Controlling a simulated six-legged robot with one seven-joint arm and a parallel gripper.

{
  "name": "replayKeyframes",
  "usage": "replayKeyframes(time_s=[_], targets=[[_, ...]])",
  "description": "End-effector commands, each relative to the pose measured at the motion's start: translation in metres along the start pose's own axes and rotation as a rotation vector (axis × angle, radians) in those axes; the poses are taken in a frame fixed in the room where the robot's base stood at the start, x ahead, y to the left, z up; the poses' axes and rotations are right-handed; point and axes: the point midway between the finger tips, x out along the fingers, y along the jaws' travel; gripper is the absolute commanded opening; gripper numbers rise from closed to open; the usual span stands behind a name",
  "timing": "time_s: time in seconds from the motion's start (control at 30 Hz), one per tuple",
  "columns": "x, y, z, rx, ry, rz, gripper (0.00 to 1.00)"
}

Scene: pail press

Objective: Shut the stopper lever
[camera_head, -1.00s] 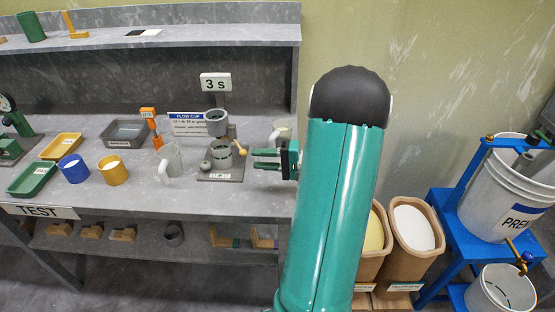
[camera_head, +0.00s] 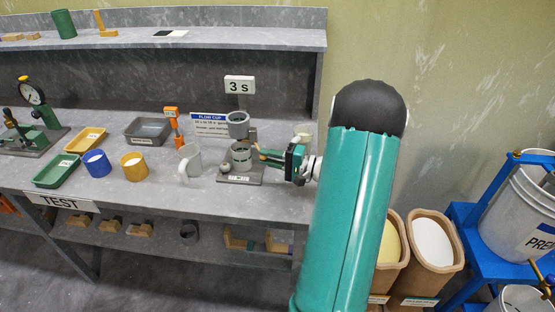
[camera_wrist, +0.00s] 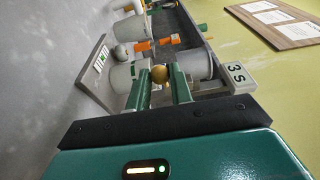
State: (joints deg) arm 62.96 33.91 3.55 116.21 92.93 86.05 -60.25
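The flow cup (camera_head: 237,127) is held above a grey beaker (camera_head: 241,155) on a small stand on the bench. The stopper lever (camera_head: 257,147), brass with a round knob, sticks out at the right of the stand, partly behind my gripper. My gripper (camera_head: 266,157) reaches in from the right with its green fingers pointing at the lever. In the wrist view the brass knob (camera_wrist: 160,73) sits between the two fingertips of my gripper (camera_wrist: 162,78). The fingers are apart with a slight gap around the knob; whether either touches it I cannot tell.
A display (camera_head: 239,85) reading 3 s stands behind the flow cup. A light mug (camera_head: 189,161) stands left of the stand, with blue (camera_head: 97,164) and yellow (camera_head: 133,167) cups farther left.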

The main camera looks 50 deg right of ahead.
Motion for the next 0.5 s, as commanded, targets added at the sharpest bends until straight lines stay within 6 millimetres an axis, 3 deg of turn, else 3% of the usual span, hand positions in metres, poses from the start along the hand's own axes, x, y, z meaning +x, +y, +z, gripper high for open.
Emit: replayKeyframes(time_s=[0.5], targets=[[0.0063,-0.0002,0.0070,0.000,-0.001,0.000,0.09]])
